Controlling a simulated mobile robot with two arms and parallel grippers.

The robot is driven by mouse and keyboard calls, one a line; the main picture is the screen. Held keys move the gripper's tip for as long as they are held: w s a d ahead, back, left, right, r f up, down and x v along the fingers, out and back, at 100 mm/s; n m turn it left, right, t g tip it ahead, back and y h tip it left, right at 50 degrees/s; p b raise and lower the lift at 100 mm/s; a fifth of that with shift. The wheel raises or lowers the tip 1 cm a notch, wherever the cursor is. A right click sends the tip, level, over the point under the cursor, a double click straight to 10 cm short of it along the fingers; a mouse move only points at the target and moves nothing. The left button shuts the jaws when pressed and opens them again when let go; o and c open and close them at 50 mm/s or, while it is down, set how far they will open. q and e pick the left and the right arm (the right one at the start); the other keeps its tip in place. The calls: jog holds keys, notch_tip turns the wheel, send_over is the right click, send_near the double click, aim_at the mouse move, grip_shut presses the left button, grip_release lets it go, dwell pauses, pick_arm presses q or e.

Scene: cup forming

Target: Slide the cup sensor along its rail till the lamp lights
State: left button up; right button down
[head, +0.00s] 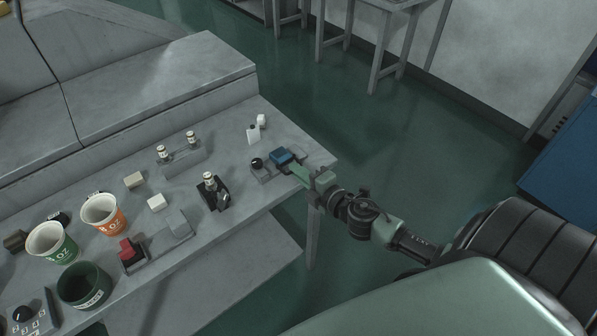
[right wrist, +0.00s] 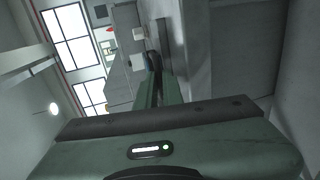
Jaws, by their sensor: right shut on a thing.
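The blue block (head: 282,156), which I take for the cup sensor, sits on a low grey rail base (head: 265,174) near the table's right corner. My right gripper (head: 296,170) reaches in from the right and is shut on the blue block; its fingertips also show in the right wrist view (right wrist: 160,88). The wrist view shows the grip edge-on, so the contact is partly hidden. A dark round knob or lamp (head: 257,163) sits at the left end of the base; I see no glow on it. My left gripper is not in view.
Behind the rail stand a small white block (head: 262,120) and a white upright piece (head: 254,135). Left of it is a black holder with a vial (head: 211,185). Paper cups (head: 104,214) and a red-and-grey slide (head: 131,252) are further left. The table edge (head: 318,172) is close by.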

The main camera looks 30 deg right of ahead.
jog(key=shift+a+f, duration=0.1)
jog(key=shift+a, duration=0.05)
dwell(0.3)
jog(key=c, duration=1.8)
grip_release()
jog(key=shift+s, duration=0.15)
jog(key=b+v, duration=0.1)
jog(key=v, duration=0.6)
jog(key=shift+s, duration=0.3)
